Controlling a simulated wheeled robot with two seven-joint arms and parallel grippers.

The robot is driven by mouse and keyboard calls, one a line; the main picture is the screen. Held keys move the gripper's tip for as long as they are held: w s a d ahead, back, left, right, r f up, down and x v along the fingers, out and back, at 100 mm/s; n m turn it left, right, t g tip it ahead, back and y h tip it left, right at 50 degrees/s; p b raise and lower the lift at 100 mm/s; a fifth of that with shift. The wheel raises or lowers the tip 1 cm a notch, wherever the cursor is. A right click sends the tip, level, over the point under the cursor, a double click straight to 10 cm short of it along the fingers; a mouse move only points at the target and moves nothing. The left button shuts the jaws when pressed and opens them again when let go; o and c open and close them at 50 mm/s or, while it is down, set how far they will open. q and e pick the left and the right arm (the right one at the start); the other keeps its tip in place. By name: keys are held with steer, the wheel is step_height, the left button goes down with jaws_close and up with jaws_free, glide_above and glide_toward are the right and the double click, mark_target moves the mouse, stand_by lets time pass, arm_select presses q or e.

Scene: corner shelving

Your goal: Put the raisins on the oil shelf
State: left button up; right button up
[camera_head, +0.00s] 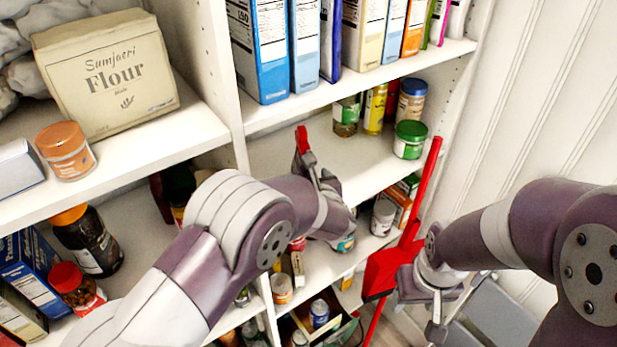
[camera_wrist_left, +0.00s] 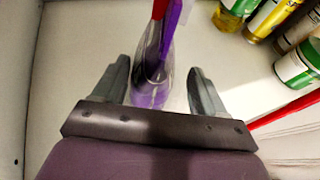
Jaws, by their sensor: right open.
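A narrow red and purple pack (camera_wrist_left: 155,70), possibly the raisins, stands between the two fingers of my left gripper (camera_wrist_left: 160,75) in the left wrist view; its label is not readable. The fingers are apart, with a gap beside the pack. In the head view its red top (camera_head: 302,140) shows above my left gripper (camera_head: 318,172), over the middle shelf (camera_head: 285,150). Yellow bottles (camera_head: 375,108), perhaps oil, stand at the back right of that shelf. My right gripper (camera_head: 437,312) is open and low at the right, outside the shelving.
A red long-handled tool (camera_head: 385,272) stands beside my right gripper. A flour bag (camera_head: 105,75) sits on the left shelf. Bare shelf lies between the pack and the jars.

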arm_select(q)
steer(key=shift+w+a+f, duration=0.2)
steer(key=shift+w+a, duration=0.1)
steer(key=shift+w, duration=0.1)
steer(key=b+v, duration=0.5)
steer(key=v, duration=0.7)
arm_select(e)
steer(key=f, duration=0.3)
steer(key=w+f, duration=0.1)
steer(key=f, duration=0.1)
steer(key=shift+a+f, duration=0.1)
steer(key=shift+a, duration=0.15)
arm_select(q)
steer(key=shift+r, duration=0.15)
arm_select(e)
steer(key=shift+s, duration=0.1)
